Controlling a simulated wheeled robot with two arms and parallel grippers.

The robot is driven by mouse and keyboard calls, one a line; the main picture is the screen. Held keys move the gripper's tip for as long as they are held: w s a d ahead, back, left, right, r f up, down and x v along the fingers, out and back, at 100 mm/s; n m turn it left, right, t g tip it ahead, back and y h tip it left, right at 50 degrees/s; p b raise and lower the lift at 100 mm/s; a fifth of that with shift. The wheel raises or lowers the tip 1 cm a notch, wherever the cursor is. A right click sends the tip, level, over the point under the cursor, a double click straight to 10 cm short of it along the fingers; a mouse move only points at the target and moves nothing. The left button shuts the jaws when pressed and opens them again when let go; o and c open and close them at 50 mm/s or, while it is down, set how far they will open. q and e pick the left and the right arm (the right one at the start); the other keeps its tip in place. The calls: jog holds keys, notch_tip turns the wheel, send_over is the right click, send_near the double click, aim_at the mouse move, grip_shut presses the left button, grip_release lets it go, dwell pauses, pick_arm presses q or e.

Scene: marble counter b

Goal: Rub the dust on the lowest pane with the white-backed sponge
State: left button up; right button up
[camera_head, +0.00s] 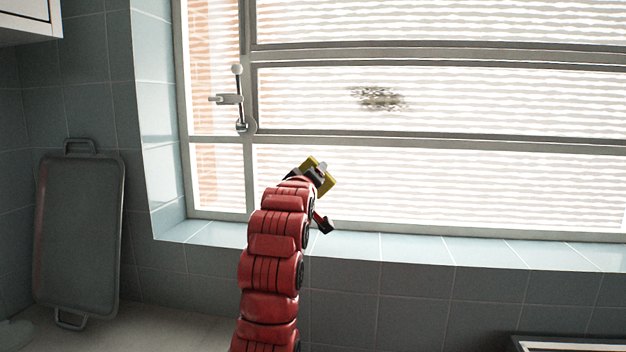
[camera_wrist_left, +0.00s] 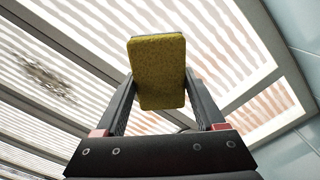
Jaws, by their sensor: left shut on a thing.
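My left gripper (camera_head: 316,174) is shut on a yellow sponge (camera_head: 326,184), in front of the lower part of the window. The sponge also shows in the left wrist view (camera_wrist_left: 158,85), gripped between the two fingers (camera_wrist_left: 159,78). A pale strip shows at its far edge; most of its backing is hidden. A dark speckled dust patch (camera_head: 378,98) lies on the middle of the wide panes in view, above and right of the sponge and apart from it. The lowest wide pane (camera_head: 450,190) shows no dust where it is unhidden. My right gripper is out of view.
A metal window handle (camera_head: 240,100) sticks out on the frame left of the dust. A tiled sill (camera_head: 400,248) runs below the window. A grey tray (camera_head: 80,235) leans on the left wall. The space before the panes to the right is clear.

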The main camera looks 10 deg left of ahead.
pick_arm(q)
jog(key=s+b, duration=0.1)
jog(key=s, duration=0.2)
jog(key=shift+d+r, duration=0.1)
dwell(0.3)
